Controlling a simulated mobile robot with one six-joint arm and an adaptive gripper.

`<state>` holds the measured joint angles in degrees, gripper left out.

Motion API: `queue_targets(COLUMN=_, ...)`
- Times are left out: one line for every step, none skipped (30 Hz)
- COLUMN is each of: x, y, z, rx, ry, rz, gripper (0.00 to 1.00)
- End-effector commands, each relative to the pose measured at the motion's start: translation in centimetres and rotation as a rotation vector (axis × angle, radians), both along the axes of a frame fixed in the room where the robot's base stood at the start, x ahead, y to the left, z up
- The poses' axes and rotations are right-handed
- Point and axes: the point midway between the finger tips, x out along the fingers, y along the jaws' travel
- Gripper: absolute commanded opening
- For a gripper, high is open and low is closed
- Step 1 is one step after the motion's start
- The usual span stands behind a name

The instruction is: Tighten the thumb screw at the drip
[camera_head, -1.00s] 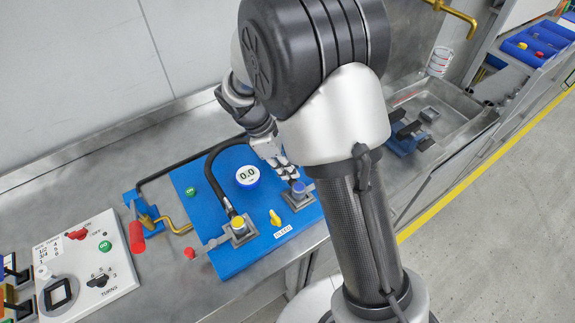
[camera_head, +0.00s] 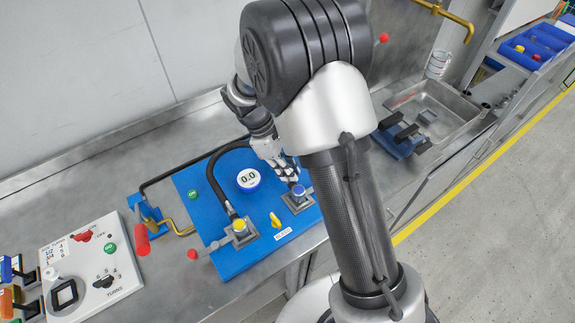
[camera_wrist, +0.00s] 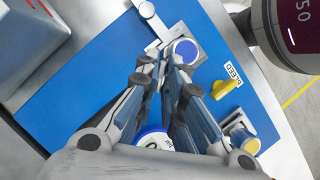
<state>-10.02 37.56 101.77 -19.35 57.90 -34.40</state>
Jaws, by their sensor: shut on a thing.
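A blue-topped screw (camera_head: 298,190) sits in a grey square block at the right of the blue panel (camera_head: 225,265). Its blue top also shows in the wrist view (camera_wrist: 186,50). My gripper (camera_head: 290,178) reaches down beside it from the back. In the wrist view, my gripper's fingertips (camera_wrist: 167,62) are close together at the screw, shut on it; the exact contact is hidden. A yellow-topped screw (camera_head: 239,225) sits in a similar block to the left, with a black hose. A round gauge (camera_head: 248,179) reads 0.0.
A yellow valve handle (camera_head: 275,220) stands between the blocks. A white control box (camera_head: 92,270) is farther left. A sink (camera_head: 435,105) and a blue fixture (camera_head: 398,140) lie to the right.

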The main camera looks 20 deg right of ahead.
Motion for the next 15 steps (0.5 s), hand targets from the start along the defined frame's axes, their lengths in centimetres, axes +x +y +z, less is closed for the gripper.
queue_targets(x=0.01, y=-0.04, z=0.35, rx=0.001, ry=0.003, rz=-0.042, gripper=0.0)
queue_targets(x=0.05, y=-0.06, z=0.37, rx=0.0, ry=0.002, rz=-0.07, gripper=0.0)
queue_targets(x=0.04, y=-0.09, z=0.35, rx=0.0, ry=0.003, rz=-0.106, gripper=0.0)
queue_targets(x=0.05, y=-0.1, z=0.34, rx=0.0, ry=0.002, rz=-0.136, gripper=0.0)
queue_targets(x=0.11, y=-0.12, z=0.36, rx=0.0, ry=0.002, rz=-0.164, gripper=0.0)
queue_targets(x=0.13, y=-0.14, z=0.33, rx=0.0, ry=0.002, rz=-0.201, gripper=0.0)
queue_targets(x=0.11, y=-0.12, z=0.31, rx=0.0, ry=0.002, rz=-0.23, gripper=0.0)
queue_targets(x=0.13, y=-0.13, z=0.32, rx=0.0, ry=0.002, rz=-0.257, gripper=0.0)
queue_targets(x=0.17, y=-0.17, z=0.32, rx=-0.001, ry=0.001, rz=-0.294, gripper=0.0)
queue_targets(x=0.16, y=-0.18, z=0.3, rx=0.0, ry=0.002, rz=-0.321, gripper=0.0)
queue_targets(x=0.15, y=-0.21, z=0.28, rx=0.0, ry=0.002, rz=-0.347, gripper=0.0)
queue_targets(x=0.17, y=-0.23, z=0.28, rx=-0.001, ry=0.001, rz=-0.38, gripper=0.0)
queue_targets(x=0.2, y=-0.23, z=0.27, rx=0.0, ry=0.002, rz=-0.404, gripper=0.0)
queue_targets(x=0.22, y=-0.22, z=0.26, rx=0.0, ry=0.001, rz=-0.429, gripper=0.0)
queue_targets(x=0.23, y=-0.24, z=0.23, rx=0.0, ry=0.001, rz=-0.458, gripper=0.0)
